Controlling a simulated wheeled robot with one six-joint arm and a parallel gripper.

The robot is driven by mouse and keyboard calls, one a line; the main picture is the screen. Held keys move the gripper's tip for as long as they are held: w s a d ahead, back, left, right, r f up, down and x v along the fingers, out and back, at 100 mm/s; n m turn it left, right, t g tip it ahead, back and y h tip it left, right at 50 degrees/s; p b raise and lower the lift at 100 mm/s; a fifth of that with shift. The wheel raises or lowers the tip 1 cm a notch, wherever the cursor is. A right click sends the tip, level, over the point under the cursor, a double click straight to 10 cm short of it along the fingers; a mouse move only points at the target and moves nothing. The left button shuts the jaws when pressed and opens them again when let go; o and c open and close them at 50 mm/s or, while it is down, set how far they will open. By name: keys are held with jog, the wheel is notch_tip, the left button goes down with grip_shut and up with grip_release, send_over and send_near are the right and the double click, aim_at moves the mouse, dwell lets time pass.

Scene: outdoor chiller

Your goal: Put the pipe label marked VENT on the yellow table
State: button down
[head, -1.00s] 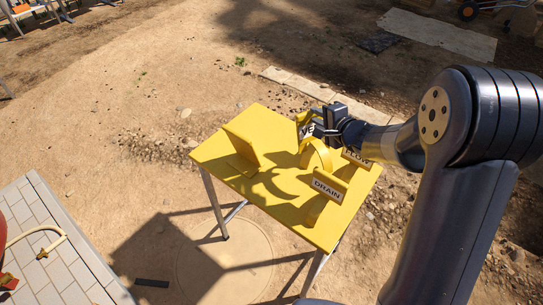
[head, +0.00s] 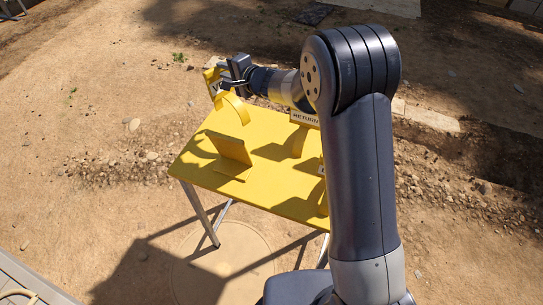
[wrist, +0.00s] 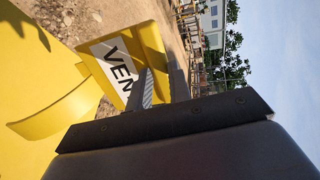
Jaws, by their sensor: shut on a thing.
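The VENT pipe label (head: 211,77) is a yellow plate with a curved yellow saddle below it. My gripper (head: 229,77) is shut on it and holds it over the far left of the yellow table (head: 262,122) in the head view. In the wrist view, the fingers (wrist: 163,82) grip the label (wrist: 120,57), with part of the word VENT readable on its white strip. The saddle (wrist: 52,108) shows against the yellow table top. I cannot tell whether the saddle touches the table; it looks raised above it.
A RETURN label (head: 304,118) stands at the far right of the table. A yellow upright piece (head: 233,148), its face turned away, stands near the left middle. My arm hides the table's right side. Bare table top lies between these pieces. Sandy ground surrounds the table.

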aim_at(237, 105)
jog(key=f+b, duration=0.1)
jog(key=b, duration=0.4)
jog(key=shift+f+t+y, duration=0.1)
jog(key=shift+t+y, duration=0.2)
jog(key=shift+t, duration=0.1)
jog(key=shift+b, duration=0.85)
jog(key=b, duration=0.3)
jog(key=shift+s+y, duration=0.1)
jog(key=shift+y, duration=0.2)
jog(key=b, duration=0.3)
jog(key=shift+s+d+r+t, duration=0.15)
jog(key=shift+r+t, duration=0.05)
jog(key=shift+t, duration=0.2)
notch_tip(237, 105, down, 10)
jog(key=b, duration=0.4)
jog(key=shift+r, duration=0.1)
jog(key=c, duration=1.3)
grip_release()
